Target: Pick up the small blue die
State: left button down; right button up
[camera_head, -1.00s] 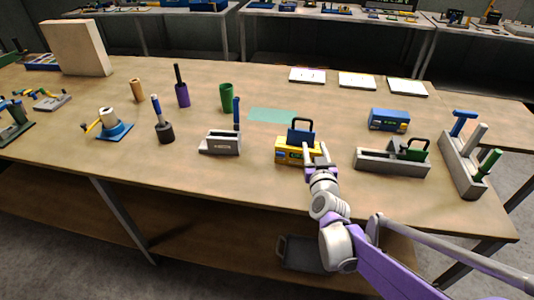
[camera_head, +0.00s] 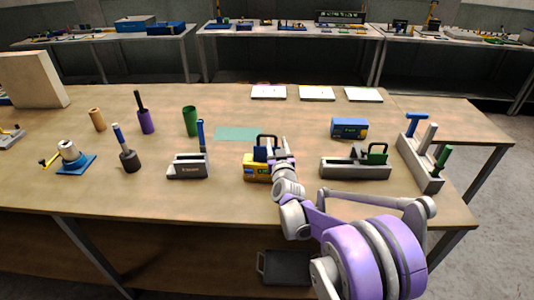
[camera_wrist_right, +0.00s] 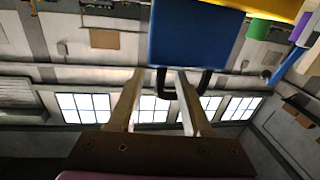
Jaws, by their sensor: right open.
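The small blue die (camera_head: 260,154) is a blue block with a black loop handle, standing in a yellow box (camera_head: 250,172) near the table's front edge. My right gripper (camera_head: 279,147) is at its right side and partly covers it. In the right wrist view the blue die (camera_wrist_right: 195,38) fills the upper middle, its black handle (camera_wrist_right: 180,95) pointing down in the picture. My right gripper (camera_wrist_right: 160,74) is open there, with one finger overlapping the handle. I cannot tell whether it touches. My left gripper is not in view.
A grey holder (camera_head: 340,170) with a green handled block (camera_head: 376,155) stands to the right, a blue box (camera_head: 349,128) behind it. A green mat (camera_head: 238,133) lies flat behind the yellow box.

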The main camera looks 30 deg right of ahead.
jog(key=shift+w+d, duration=0.2)
jog(key=shift+w, duration=0.45)
jog(key=shift+s, duration=0.1)
grip_shut()
dwell(0.9)
